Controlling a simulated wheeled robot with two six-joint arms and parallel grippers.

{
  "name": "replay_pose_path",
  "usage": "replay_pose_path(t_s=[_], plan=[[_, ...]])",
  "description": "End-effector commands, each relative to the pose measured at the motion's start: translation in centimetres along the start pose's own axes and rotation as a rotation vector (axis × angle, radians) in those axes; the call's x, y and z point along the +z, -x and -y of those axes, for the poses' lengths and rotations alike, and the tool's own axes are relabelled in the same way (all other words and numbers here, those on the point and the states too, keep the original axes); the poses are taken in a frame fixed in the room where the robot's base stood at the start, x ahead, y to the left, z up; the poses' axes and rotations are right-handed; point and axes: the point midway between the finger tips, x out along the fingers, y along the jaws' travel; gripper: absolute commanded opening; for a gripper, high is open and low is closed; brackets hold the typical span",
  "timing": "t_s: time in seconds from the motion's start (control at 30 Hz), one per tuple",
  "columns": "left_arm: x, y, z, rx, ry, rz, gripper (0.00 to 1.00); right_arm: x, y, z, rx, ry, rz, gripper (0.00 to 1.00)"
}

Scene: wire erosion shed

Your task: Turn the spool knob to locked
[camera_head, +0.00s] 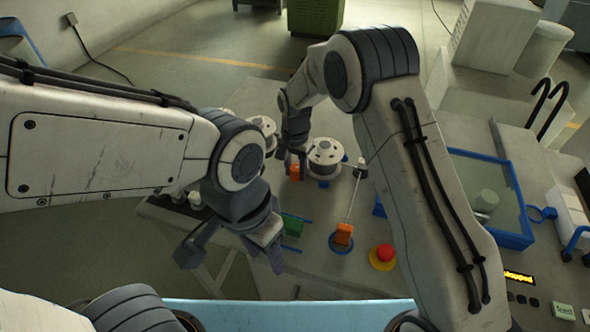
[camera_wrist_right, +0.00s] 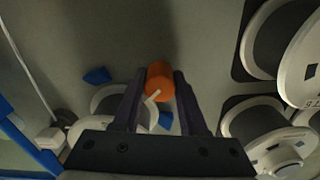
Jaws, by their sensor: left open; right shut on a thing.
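An orange knob (camera_head: 295,173) stands beside a white spool (camera_head: 325,157) on the grey machine top; I take it for the spool knob. In the right wrist view the orange knob (camera_wrist_right: 160,82) sits between the fingers of my right gripper (camera_wrist_right: 158,102), which is shut on it. A pale strip crosses its near side; I cannot read any lock mark. In the head view my right gripper (camera_head: 293,158) reaches down to the knob and partly hides it. My left gripper (camera_head: 230,256) is open and empty, low over the front left edge of the machine.
A second orange part (camera_head: 343,233) on a blue ring and a red button (camera_head: 385,252) are at the front. A wire runs up to a small post (camera_head: 360,170). A blue-rimmed tank (camera_head: 517,240) is at right, near a lit display (camera_head: 519,277). A green block (camera_head: 292,225) is near my left gripper.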

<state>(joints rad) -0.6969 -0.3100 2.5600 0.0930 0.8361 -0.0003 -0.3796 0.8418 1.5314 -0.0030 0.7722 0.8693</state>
Motion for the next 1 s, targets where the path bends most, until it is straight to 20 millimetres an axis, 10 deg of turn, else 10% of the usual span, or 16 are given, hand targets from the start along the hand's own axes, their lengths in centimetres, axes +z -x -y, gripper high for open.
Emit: replay_pose_path(t_s=[0.2,0.23,0.27,0.67,1.0], plan=[[0.0,0.0,0.0,0.000,0.000,0.000,0.50,-0.2,0.3,0.1,-0.006,0.000,-0.007,0.00],[0.0,0.0,0.0,0.000,0.000,0.000,0.50,-0.2,0.3,0.1,-0.006,0.000,-0.007,0.46],[0.0,0.0,0.0,0.000,0.000,0.000,0.50,-0.2,0.3,0.1,-0.006,0.000,-0.007,0.54],[0.0,-0.2,0.0,0.000,0.000,0.000,0.50,-0.1,0.7,0.1,-0.005,0.001,-0.004,0.54],[0.1,-1.6,0.1,0.000,0.000,0.000,0.50,-0.2,6.9,0.2,-0.008,0.000,-0.008,0.54]])
